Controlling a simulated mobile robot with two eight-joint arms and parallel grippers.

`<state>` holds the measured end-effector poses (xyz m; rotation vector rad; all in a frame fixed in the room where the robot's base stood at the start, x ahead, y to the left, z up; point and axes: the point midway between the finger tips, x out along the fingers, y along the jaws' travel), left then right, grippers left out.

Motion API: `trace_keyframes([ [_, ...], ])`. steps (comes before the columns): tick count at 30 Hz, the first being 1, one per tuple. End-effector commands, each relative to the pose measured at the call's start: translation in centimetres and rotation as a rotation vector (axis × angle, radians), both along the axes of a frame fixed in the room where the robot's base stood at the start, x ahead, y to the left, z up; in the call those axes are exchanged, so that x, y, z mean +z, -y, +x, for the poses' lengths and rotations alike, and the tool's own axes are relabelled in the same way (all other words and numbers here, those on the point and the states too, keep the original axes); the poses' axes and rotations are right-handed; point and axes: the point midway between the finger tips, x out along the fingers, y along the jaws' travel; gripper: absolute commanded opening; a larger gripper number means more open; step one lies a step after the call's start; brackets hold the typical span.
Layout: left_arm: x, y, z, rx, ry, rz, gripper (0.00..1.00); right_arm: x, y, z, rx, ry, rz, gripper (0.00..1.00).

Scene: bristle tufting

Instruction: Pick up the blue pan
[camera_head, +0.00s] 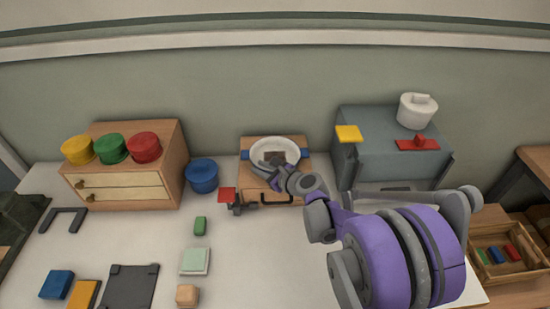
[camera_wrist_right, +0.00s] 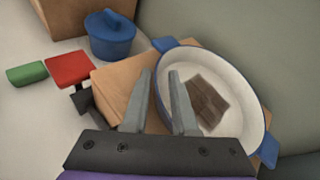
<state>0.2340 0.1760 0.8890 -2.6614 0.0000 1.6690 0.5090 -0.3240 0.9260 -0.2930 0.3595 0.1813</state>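The blue pan (camera_head: 290,147) is a shallow oval dish with a white inside and two blue side handles. It sits on a wooden block by the back wall. It shows large in the right wrist view (camera_wrist_right: 236,120), with a brown, square-patterned piece inside. My right gripper (camera_head: 271,162) is at the pan's near side. In the right wrist view its two grey fingers (camera_wrist_right: 160,76) are apart with nothing held between them, close to the pan's near rim. I cannot tell whether they touch the rim. My left gripper is in neither view.
A blue lidded pot (camera_head: 202,177) stands left of the wooden block (camera_head: 250,185). A red square on a dark stem (camera_head: 227,195) stands at the block's front left. A yellow-topped piece (camera_head: 348,133) and a grey box (camera_head: 375,155) are to the right.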

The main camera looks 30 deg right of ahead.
Motion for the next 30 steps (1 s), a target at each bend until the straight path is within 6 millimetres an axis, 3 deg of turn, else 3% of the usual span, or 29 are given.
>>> trace_keyframes([
  [4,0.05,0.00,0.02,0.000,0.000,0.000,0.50,-0.49,-0.22,1.39,0.000,0.000,0.000,0.26],
  [11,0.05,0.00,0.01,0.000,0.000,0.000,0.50,-0.56,-0.23,1.51,0.000,0.000,0.000,0.26],
  [16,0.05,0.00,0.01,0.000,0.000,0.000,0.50,-0.56,-0.23,1.49,0.000,0.000,0.000,0.00],
  [30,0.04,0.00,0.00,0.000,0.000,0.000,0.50,-0.60,-0.30,1.46,0.002,-0.001,0.000,0.00],
])
